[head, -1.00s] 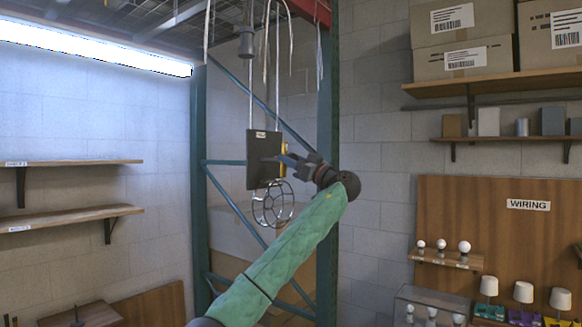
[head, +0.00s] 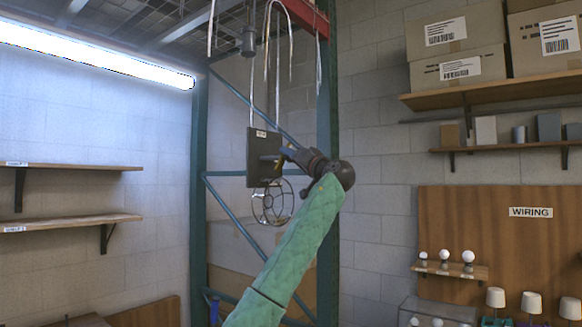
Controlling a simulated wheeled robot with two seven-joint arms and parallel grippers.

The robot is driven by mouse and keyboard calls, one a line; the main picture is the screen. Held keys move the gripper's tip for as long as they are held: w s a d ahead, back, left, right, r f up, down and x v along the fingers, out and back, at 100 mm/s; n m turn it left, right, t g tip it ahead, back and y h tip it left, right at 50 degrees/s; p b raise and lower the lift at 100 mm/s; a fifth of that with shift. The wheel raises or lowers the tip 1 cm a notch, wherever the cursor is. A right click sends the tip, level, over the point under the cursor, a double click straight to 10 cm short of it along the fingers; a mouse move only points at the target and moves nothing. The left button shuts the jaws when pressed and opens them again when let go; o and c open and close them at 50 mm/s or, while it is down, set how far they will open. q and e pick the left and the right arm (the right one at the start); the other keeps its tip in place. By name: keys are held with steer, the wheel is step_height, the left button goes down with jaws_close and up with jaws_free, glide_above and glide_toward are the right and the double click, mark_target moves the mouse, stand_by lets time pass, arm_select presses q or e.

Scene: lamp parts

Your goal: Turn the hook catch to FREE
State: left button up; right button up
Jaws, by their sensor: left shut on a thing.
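A dark rectangular plate (head: 258,150) with a small pale label at its top hangs from thin rods in the middle of the head view. I take it as the body of the hook catch. My left gripper (head: 277,157) reaches its right edge and is shut there on a part of the catch. The held part is hidden by the fingers, so how it is turned cannot be told. The label is too small to read. A round wire cage (head: 273,204) hangs below the plate. My right gripper is out of view.
A teal rack frame (head: 328,110) with diagonal braces stands around the hanging plate. Shelves (head: 75,220) are on the left wall. Boxes (head: 460,68) and a wooden WIRING board (head: 510,240) with bulbs and lamps are at the right.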

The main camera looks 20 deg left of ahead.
arm_select(q)
steer(key=m+t+h+b, duration=0.1)
steer(key=m, duration=0.2)
steer(key=m+h+b, duration=0.1)
steer(key=m+b, duration=0.1)
steer(key=m, duration=0.1)
steer(key=shift+m+t+h, duration=0.3)
steer(key=shift+m+t, duration=0.1)
steer(key=shift+m+h, duration=0.3)
steer(key=shift+m, duration=0.2)
steer(key=shift+m+h, duration=0.4)
steer(key=shift+m, duration=0.5)
steer(key=shift+m+h+b, duration=0.35)
steer(key=shift+m+h, duration=0.05)
steer(key=shift+m, duration=0.9)
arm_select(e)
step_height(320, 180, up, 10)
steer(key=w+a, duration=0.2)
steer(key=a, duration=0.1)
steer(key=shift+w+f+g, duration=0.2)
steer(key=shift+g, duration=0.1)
arm_select(q)
steer(key=shift+w+m, duration=0.1)
steer(key=shift+m, duration=0.2)
steer(key=o, duration=1)
steer(key=shift+d+f, duration=0.1)
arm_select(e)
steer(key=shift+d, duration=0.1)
